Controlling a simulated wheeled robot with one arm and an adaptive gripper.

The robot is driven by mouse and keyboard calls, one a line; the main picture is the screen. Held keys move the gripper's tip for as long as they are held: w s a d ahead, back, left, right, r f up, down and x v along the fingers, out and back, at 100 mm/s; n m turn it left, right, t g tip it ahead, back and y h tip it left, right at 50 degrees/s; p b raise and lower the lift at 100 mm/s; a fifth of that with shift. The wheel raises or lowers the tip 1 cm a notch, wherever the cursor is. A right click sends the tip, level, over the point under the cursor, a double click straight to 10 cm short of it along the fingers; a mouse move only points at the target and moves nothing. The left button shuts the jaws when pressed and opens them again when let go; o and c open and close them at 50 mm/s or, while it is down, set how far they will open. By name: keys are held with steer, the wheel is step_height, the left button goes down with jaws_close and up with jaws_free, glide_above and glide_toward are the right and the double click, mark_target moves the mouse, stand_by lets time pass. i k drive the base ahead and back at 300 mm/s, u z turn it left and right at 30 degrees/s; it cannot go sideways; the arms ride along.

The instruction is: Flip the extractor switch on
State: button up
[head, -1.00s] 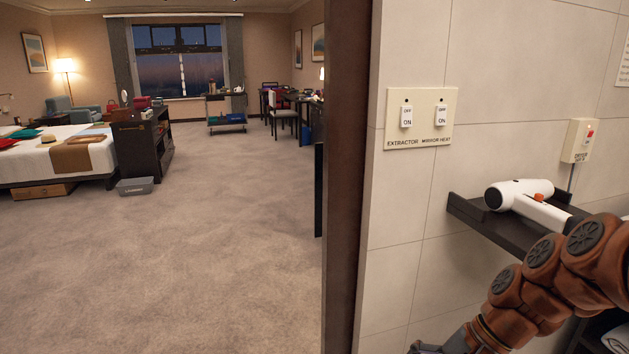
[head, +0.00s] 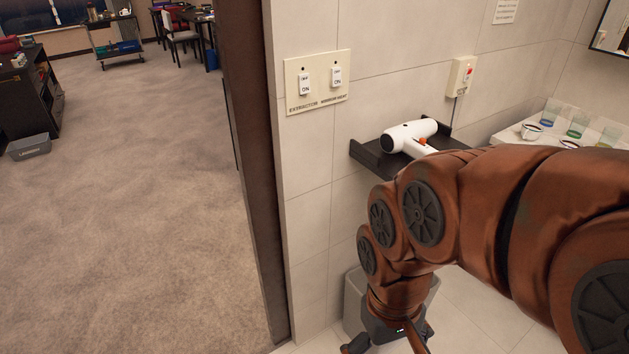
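The extractor switch (head: 304,83) is the left white rocker on a cream wall plate (head: 320,98), above the label EXTRACTOR. It has lettering at its top and ON at its bottom; which side is pressed in is too small to tell. The mirror heat switch (head: 337,77) is the rocker to its right. My gripper (head: 388,340) hangs low at the bottom of the head view, well below and to the right of the plate, touching neither switch. Its dark finger parts are partly cut off by the frame, so its opening is unclear.
A dark shelf (head: 366,158) with a white hair dryer (head: 411,134) juts from the wall right of the plate. A grey bin (head: 354,297) stands behind my gripper. A brown door frame (head: 250,170) is left of the plate. A counter (head: 510,134) with cups and glasses is at right.

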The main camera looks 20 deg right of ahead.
mark_target(304, 79)
steer(key=z, duration=0.95)
steer(key=k, duration=0.85)
steer(key=u, duration=0.95)
